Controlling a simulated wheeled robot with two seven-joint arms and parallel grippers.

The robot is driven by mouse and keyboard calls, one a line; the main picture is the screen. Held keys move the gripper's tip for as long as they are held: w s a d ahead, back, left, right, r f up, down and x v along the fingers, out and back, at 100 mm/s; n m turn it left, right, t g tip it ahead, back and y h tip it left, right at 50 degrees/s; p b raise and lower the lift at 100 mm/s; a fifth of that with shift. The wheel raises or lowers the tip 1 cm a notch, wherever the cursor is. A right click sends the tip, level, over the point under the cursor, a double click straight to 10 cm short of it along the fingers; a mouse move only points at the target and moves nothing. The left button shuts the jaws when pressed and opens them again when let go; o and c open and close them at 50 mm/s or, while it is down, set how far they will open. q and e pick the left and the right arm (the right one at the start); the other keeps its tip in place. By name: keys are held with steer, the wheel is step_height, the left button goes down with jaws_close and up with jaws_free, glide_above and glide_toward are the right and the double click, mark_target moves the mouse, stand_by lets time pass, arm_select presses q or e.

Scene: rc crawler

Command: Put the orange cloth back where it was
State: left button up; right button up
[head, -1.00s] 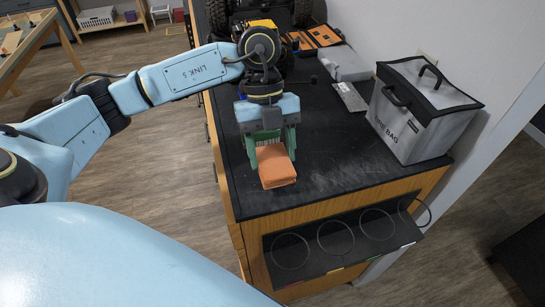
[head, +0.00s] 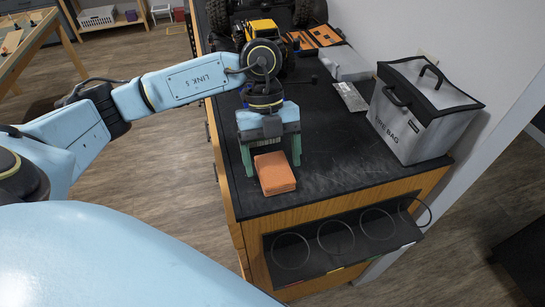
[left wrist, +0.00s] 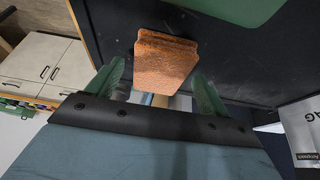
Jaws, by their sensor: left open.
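The orange cloth (head: 275,174) is a folded block lying on the black worktop (head: 330,165) near its front left corner. My left gripper (head: 272,170) is open, with its green fingers behind and on either side of the cloth. In the left wrist view the cloth (left wrist: 165,62) shows just beyond the open fingertips (left wrist: 155,78), with a gap to each side. My right gripper is not in view.
A grey fire bag (head: 415,115) stands at the right of the worktop. A yellow-and-black crawler (head: 265,28) and an orange tool case (head: 318,38) are at the back. A black rack with rings (head: 345,245) hangs on the front.

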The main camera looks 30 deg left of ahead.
arm_select(q)
steer(key=v, duration=1.1)
steer(key=shift+r+b, duration=0.35)
steer(key=shift+w, duration=0.1)
